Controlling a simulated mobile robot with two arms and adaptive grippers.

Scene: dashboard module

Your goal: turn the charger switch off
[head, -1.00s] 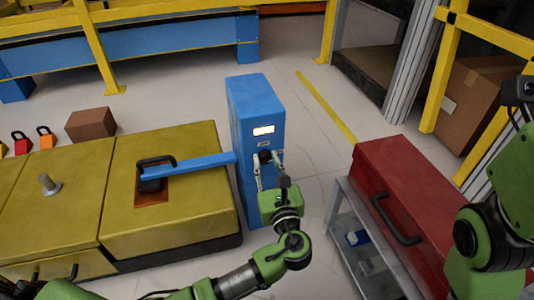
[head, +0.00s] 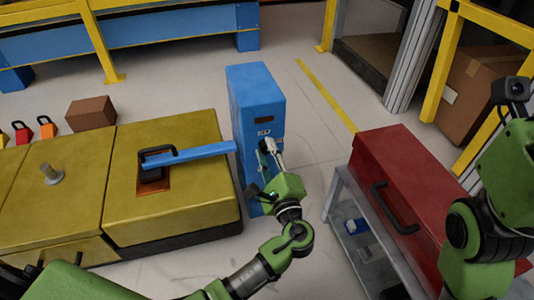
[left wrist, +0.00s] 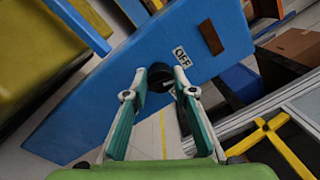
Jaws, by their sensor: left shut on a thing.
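The charger (head: 257,90) is a tall blue box beside the yellow unit. Its small display window (head: 263,120) is dark, and it also shows in the left wrist view (left wrist: 210,38). An "OFF" label (left wrist: 181,57) is by the black switch knob (left wrist: 160,73). My left gripper (head: 270,150) is at the charger's front; in the left wrist view its two fingers (left wrist: 161,80) are closed around the knob from both sides. The fingers partly hide the knob. My right arm stands at the right edge of the head view; its gripper is out of frame.
A red toolbox (head: 400,160) sits on a grey cart (head: 335,205) to the right. A brown box (head: 92,113) and padlocks are at the left. Free floor lies behind the charger.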

